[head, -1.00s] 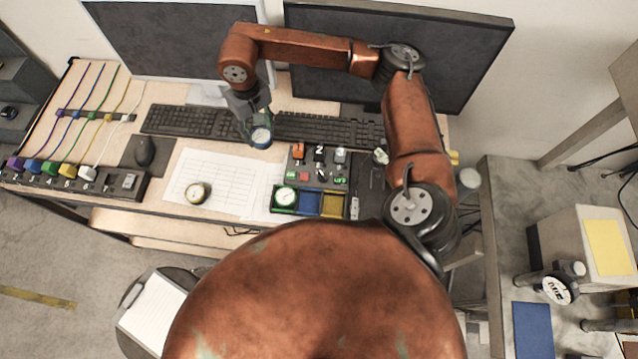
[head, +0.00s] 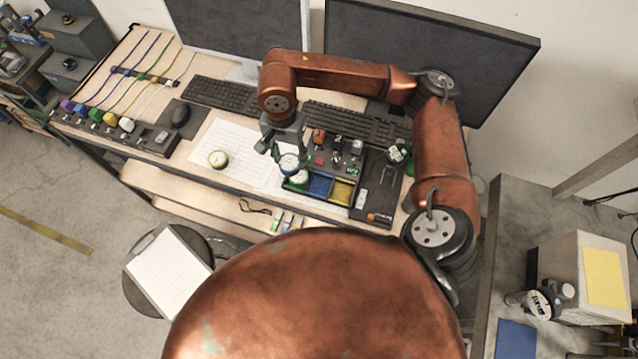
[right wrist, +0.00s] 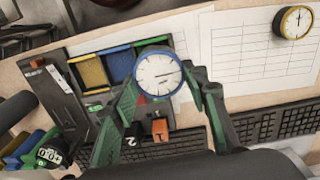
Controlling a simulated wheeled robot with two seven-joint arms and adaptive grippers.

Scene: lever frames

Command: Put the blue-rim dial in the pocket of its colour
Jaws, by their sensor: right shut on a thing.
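My right gripper (head: 289,154) is shut on the blue-rim dial (head: 289,163), which has a white face. In the right wrist view the same dial (right wrist: 158,76) sits between the two fingers. It is held near the pocket tray, overlapping the green pocket side in the picture; its exact height is unclear. The blue pocket (head: 320,186) looks empty, between the green pocket and the yellow pocket (head: 342,192). A green-rim dial (head: 299,178) lies in the green pocket. A yellow-rim dial (head: 218,159) lies on the paper sheet at left. My left gripper is not in view.
Behind the pockets is a dark panel (head: 338,157) with numbered switches. Keyboards (head: 356,121) and monitors stand farther back. A row of coloured plugs (head: 95,115) is at far left. The paper sheet (head: 242,150) leaves flat room left of the tray.

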